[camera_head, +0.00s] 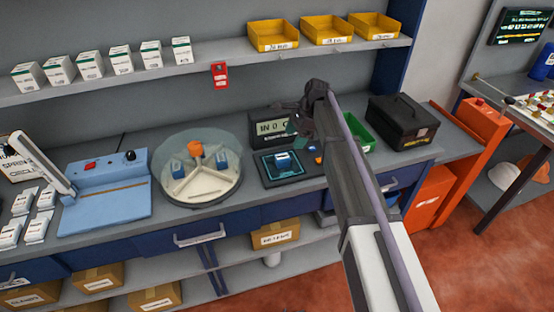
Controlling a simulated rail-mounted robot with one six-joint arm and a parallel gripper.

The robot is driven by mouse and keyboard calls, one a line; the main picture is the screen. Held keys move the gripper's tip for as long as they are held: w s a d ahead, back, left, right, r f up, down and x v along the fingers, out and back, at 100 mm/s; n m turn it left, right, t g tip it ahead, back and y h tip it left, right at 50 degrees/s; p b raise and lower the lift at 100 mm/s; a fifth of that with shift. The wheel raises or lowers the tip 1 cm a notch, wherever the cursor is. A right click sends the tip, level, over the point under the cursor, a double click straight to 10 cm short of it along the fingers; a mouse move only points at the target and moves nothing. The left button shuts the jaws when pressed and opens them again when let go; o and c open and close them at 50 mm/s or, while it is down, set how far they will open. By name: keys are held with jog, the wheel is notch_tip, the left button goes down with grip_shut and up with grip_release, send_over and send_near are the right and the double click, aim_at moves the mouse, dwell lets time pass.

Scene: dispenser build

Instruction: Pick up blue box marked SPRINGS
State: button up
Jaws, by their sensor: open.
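A small blue box (283,161) with a pale front sits on the black scale plate (270,178) at the middle of the bench. More blue boxes, at the left (178,167) and right (220,158), stand in the divided round tray (188,200) under a clear dome. The labels on these boxes are too small to read, so I cannot tell which is marked SPRINGS. My gripper (297,122) is open above the back of the scale, in front of its display. It is above and apart from the box on the plate. My arm partly hides the display and the green bin.
A blue bench fixture (107,193) stands left of the round tray. A green bin (359,132) and black case (402,122) stand right of my arm. A shelf (225,61) with white cartons and yellow bins (273,36) runs above the bench. Orange cabinets (430,200) stand right.

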aim_at(284, 156)
jog(key=b+x, duration=0.4)
jog(key=x, duration=0.1)
jog(key=shift+w+d+f+b, duration=0.1)
jog(key=shift+w+f+b, duration=0.05)
jog(key=shift+f+b, duration=0.25)
jog(key=shift+f, duration=0.15)
jog(key=shift+a, duration=0.2)
jog(key=b+x, duration=0.5)
jog(key=shift+w+a+f, duration=0.1)
jog(key=shift+a, duration=0.05)
jog(key=shift+r, duration=0.3)
jog(key=shift+c, duration=0.2)
jog(key=c, duration=1.1)
